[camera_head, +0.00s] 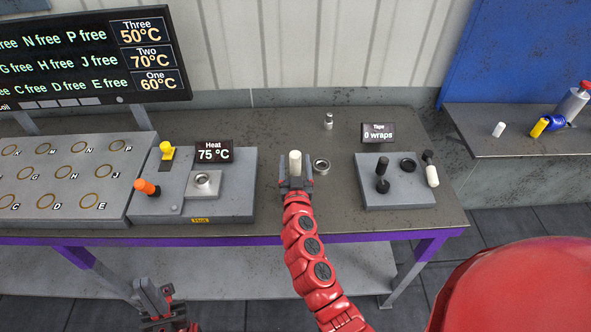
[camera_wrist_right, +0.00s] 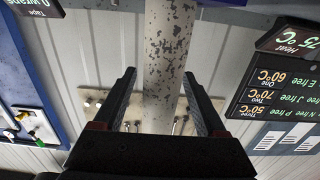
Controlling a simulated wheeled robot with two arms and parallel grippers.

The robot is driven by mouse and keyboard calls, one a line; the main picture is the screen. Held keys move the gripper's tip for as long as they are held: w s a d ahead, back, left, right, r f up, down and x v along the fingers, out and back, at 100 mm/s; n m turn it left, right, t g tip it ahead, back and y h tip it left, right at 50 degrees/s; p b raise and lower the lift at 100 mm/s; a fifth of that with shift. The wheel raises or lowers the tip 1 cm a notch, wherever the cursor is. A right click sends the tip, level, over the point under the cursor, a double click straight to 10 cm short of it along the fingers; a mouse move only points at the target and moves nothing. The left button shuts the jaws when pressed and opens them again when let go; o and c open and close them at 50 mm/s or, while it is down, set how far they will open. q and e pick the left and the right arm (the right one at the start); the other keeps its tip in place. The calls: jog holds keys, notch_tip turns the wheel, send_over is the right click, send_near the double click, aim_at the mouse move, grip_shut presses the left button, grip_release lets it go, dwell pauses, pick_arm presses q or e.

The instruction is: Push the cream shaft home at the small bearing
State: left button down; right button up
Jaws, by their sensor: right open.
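The cream shaft (camera_head: 295,160) stands upright over the middle of the bench; its lower end is hidden behind my right gripper. My right gripper (camera_head: 295,183) is open at its near side. In the right wrist view the speckled shaft (camera_wrist_right: 167,60) passes between the spread fingers of my right gripper (camera_wrist_right: 162,100), with gaps on both sides. A metal bearing ring (camera_head: 321,166) lies just right of the shaft. Another bearing ring (camera_head: 203,180) sits on the heater block. I cannot tell which is the small bearing. My left gripper (camera_head: 156,298) is low at the front left; its jaw gap is unclear.
The heater station (camera_head: 235,205) is left of the shaft, with a Heat sign (camera_head: 213,151) at 75 °C. The tape station (camera_head: 405,198) is to the right. A small metal cylinder (camera_head: 328,121) stands behind. The bench (camera_head: 265,130) is clear around it.

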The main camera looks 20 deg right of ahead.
jog(key=shift+w, duration=0.1)
grip_shut()
dwell(0.3)
dwell(1.1)
